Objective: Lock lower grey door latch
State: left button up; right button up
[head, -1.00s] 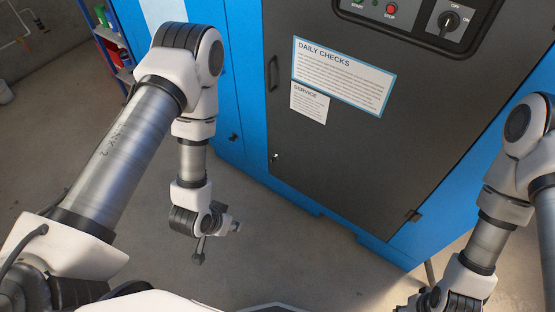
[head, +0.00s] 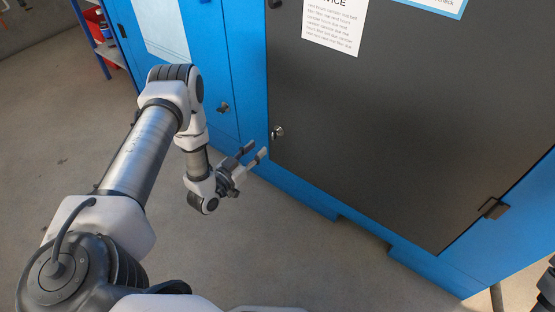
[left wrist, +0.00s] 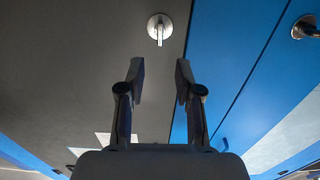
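The lower grey door latch (head: 277,132) is a small metal latch low on the left edge of the dark grey door (head: 400,120). In the left wrist view this latch (left wrist: 160,27) has a round plate and a short lever pointing down in the picture, in line with the gap between my fingers. My left gripper (head: 257,150) is open and empty, just below and left of the latch in the head view. Its two fingers also show in the left wrist view (left wrist: 160,80), apart from the latch. My right gripper is out of view.
Another latch (head: 223,107) sits on the blue panel (head: 208,70) to the left; it also shows in the left wrist view (left wrist: 305,27). A hinge (head: 493,208) is at the door's lower right. Open floor (head: 290,250) lies in front of the cabinet.

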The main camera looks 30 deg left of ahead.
aim_at(279, 133)
pick_arm(q)
jog(key=w+b, duration=0.3)
jog(key=w, duration=0.4)
jog(key=shift+w+d+f, duration=0.3)
jog(key=shift+d+f, duration=0.05)
jog(key=shift+f, duration=0.05)
grip_shut()
